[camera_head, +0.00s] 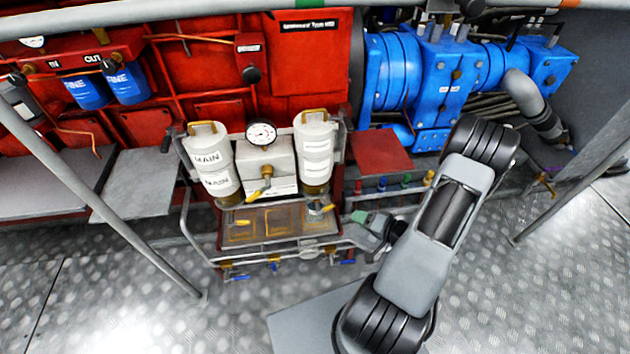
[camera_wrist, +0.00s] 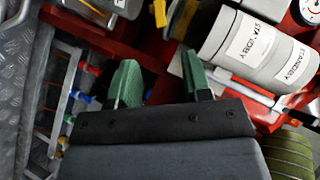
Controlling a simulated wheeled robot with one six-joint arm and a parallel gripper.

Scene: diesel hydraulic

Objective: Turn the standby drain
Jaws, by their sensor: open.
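Two white canisters stand on a red stand. The left one (camera_head: 211,160) is labelled MAIN. The right, standby canister (camera_head: 316,145) shows its STANDBY labels in the wrist view (camera_wrist: 255,48). A small yellow lever (camera_head: 328,209), seemingly the standby drain, sits below the right canister. In the wrist view a yellow piece (camera_wrist: 160,12) shows at the top, by the canister's lower end. My gripper (camera_head: 362,218), with green fingers, is right of and slightly below the lever, apart from it. In the wrist view its fingers (camera_wrist: 160,80) are spread with nothing between them.
A pressure gauge (camera_head: 261,134) and a brass handle (camera_head: 262,184) sit between the canisters. A metal rail (camera_head: 290,248) and small valves run along the stand's front. Several coloured valves (camera_head: 381,184) stand right of it. A blue machine (camera_head: 430,70) is behind.

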